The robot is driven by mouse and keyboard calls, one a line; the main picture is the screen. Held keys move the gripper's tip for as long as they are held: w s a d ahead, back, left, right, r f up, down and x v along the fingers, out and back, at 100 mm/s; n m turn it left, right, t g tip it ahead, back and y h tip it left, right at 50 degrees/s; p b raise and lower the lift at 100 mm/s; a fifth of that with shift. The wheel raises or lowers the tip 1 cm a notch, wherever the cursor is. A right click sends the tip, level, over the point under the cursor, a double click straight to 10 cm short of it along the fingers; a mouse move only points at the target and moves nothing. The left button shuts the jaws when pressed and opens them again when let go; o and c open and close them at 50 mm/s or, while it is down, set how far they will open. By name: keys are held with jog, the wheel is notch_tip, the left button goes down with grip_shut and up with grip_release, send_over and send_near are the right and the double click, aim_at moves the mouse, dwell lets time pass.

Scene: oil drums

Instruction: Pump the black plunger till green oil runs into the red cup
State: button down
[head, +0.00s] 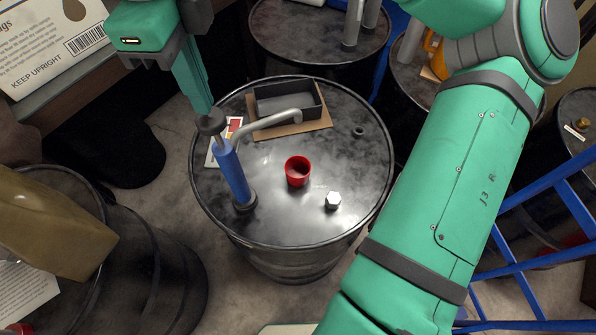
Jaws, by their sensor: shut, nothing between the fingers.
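The blue hand pump (232,174) stands slightly tilted in the picture on the left part of a dark drum lid. Its black plunger knob (211,122) is at the top, close above the blue body. A grey spout (265,123) reaches right from the pump and bends down at its end. The red cup (297,172) stands upright on the lid, below the spout's end in the picture. I see no green oil in it or at the spout. My gripper (206,110) is shut, with its fingertips at the top of the knob; whether they touch cannot be told.
Other drums stand around. A blue metal frame (530,262) is at the right. A printed carton (55,40) is at upper left.

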aim_at(210, 119)
dwell(0.4)
jog(key=shift+f, duration=2.95)
jog(key=shift+r, duration=3)
notch_tip(210, 119, up, 5)
